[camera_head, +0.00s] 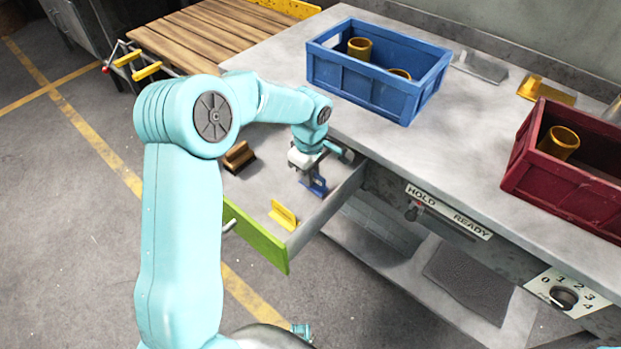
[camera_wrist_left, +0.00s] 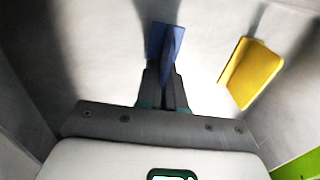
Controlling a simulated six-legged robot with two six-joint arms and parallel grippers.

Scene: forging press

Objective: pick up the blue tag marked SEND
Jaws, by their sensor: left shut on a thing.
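The blue tag (camera_head: 318,187) is in the open drawer under the workbench, at my left gripper's fingertips. My left gripper (camera_head: 310,178) reaches down into the drawer and is shut on the tag. In the left wrist view the blue tag (camera_wrist_left: 165,42) stands out from between the closed fingers (camera_wrist_left: 167,85). Its marking cannot be read in either view. A yellow tag (camera_head: 283,214) stands in the drawer nearer its green front, apart from the gripper; it also shows in the left wrist view (camera_wrist_left: 250,73). My right gripper is not clearly in view.
The drawer's green front (camera_head: 255,238) and side walls surround the gripper. A wooden brush-like block (camera_head: 238,157) lies in the drawer. On the bench stand a blue crate (camera_head: 365,88) and a red crate (camera_head: 560,190), each holding brass cylinders. A HOLD/READY switch (camera_head: 413,211) is on the bench front.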

